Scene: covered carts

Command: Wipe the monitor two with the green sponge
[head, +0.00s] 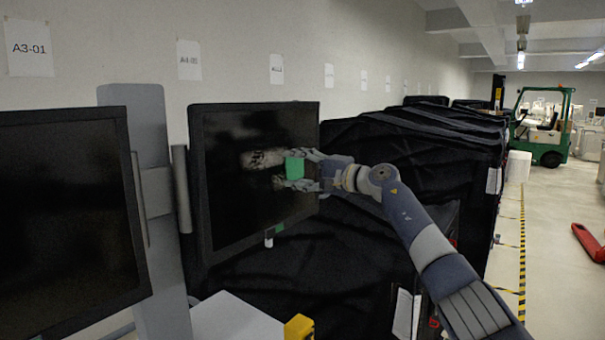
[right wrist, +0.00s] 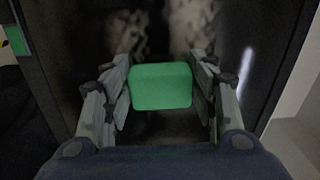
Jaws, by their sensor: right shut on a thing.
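The green sponge (head: 294,166) is between the fingers of my right gripper (head: 290,170), which is shut on it. In the right wrist view the sponge (right wrist: 160,87) sits between both fingers of the gripper (right wrist: 160,95). A dark monitor (head: 225,200) stands upright right in front of the gripper, and pale smudges show on its screen. In the right wrist view the screen (right wrist: 165,35) fills the background. I cannot tell whether the sponge touches it. A second dark monitor (head: 65,220) is at the left. My left gripper is not in view.
A grey post (head: 160,220) stands between the monitors. Black covered carts (head: 420,150) line the wall behind the right arm. A white surface (head: 232,320) and a yellow object (head: 299,327) are low in front. The aisle at the right is open, with a green forklift (head: 548,140) far back.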

